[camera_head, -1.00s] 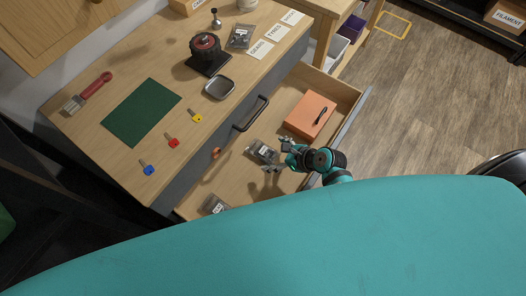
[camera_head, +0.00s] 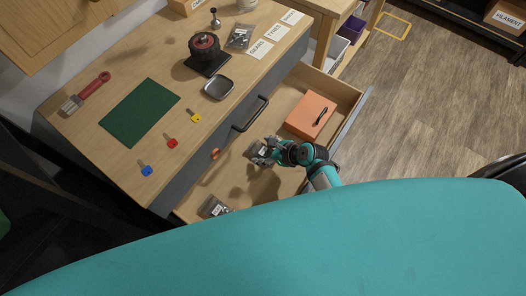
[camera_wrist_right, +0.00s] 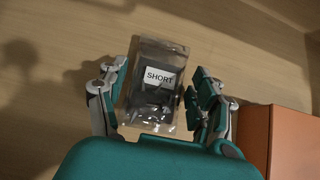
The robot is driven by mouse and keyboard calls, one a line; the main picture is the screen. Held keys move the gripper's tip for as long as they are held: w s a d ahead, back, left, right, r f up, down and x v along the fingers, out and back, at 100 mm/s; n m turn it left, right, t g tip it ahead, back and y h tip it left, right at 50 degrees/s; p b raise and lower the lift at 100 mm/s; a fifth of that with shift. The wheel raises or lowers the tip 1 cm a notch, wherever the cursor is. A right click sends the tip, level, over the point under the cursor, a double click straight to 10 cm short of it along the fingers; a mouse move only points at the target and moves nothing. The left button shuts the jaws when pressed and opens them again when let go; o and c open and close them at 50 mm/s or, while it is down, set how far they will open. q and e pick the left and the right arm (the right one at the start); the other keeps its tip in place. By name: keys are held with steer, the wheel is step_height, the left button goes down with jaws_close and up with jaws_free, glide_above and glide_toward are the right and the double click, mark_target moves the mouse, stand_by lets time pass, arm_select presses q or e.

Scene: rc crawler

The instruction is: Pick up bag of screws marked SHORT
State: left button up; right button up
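The bag of screws marked SHORT (camera_wrist_right: 158,82) lies in the open drawer (camera_head: 262,190); its white label reads clearly in the right wrist view. In the head view the bag (camera_head: 256,149) is partly hidden by my right gripper (camera_head: 266,152). In the right wrist view my right gripper (camera_wrist_right: 160,100) is open, with one finger on each side of the bag. A small gap shows between the bag and the fingers. My left gripper is not in view.
Another bag (camera_head: 215,208) lies near the drawer's front-left end. The workbench (camera_head: 140,165) edge and drawer handle (camera_head: 251,113) stand left of the gripper.

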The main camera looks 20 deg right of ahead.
steer(key=c, duration=0.7)
steer(key=shift+r, duration=0.1)
